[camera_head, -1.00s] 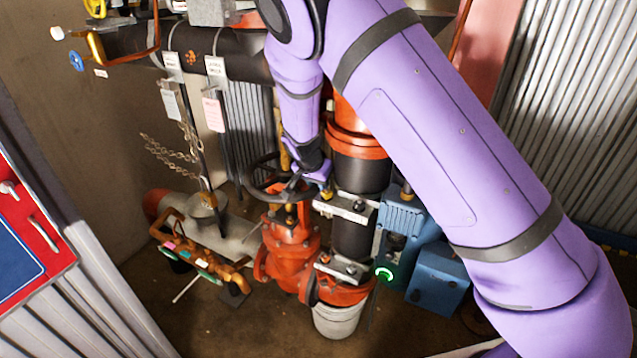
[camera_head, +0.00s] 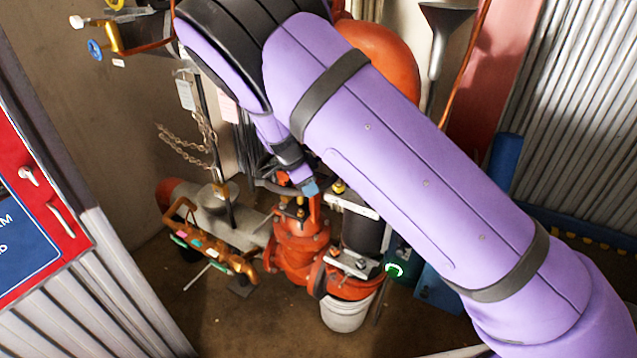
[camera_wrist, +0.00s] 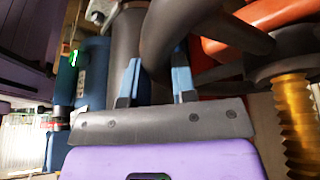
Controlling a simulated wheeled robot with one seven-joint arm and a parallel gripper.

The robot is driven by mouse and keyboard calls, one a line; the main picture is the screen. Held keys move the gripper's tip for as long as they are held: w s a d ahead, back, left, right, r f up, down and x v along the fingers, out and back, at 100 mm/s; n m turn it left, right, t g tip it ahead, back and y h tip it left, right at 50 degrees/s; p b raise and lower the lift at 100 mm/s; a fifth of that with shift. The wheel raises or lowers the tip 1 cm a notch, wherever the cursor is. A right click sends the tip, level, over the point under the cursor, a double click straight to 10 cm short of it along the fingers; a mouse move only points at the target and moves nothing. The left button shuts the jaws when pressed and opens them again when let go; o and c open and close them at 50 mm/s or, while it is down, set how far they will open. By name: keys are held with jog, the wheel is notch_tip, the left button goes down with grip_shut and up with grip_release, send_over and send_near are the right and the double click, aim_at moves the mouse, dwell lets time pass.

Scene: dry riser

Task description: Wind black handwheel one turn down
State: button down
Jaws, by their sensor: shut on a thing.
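The black handwheel (camera_head: 266,186) sits on top of the orange-red valve body (camera_head: 300,250). My arm hides much of the wheel in the head view. My gripper (camera_head: 309,187) is at the wheel's near right side, its blue fingertip showing. In the wrist view the dark rim (camera_wrist: 168,32) passes at the fingertips of my gripper (camera_wrist: 157,80), which is shut on it. The exact contact is partly hidden. The brass threaded stem (camera_wrist: 294,120) stands right of the fingers, below the dark hub (camera_wrist: 288,48).
A black pipe with clamps (camera_head: 362,232) stands right of the valve, above a white bucket (camera_head: 345,312). Brass pipework (camera_head: 215,255) and a hanging chain (camera_head: 185,143) are to the left. A red and blue panel (camera_head: 30,215) is at far left.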

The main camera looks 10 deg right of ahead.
jog(key=a+m+g, duration=0.1)
jog(key=a+m, duration=0.3)
jog(key=shift+w+a+g, duration=0.15)
jog(key=shift+a+g, duration=0.05)
jog(key=shift+g, duration=0.2)
jog(key=shift+w+a+m+g+y, duration=0.15)
jog(key=shift+w+a+m+g, duration=0.1)
jog(key=shift+a+m, duration=0.5)
jog(key=shift+w+a+m+g+y, duration=0.15)
jog(key=shift+w+a+m+g, duration=0.1)
jog(key=shift+a+m, duration=0.45)
jog(key=shift+d+m, duration=0.1)
jog(key=shift+m, duration=0.15)
jog(key=c, duration=0.9)
grip_release()
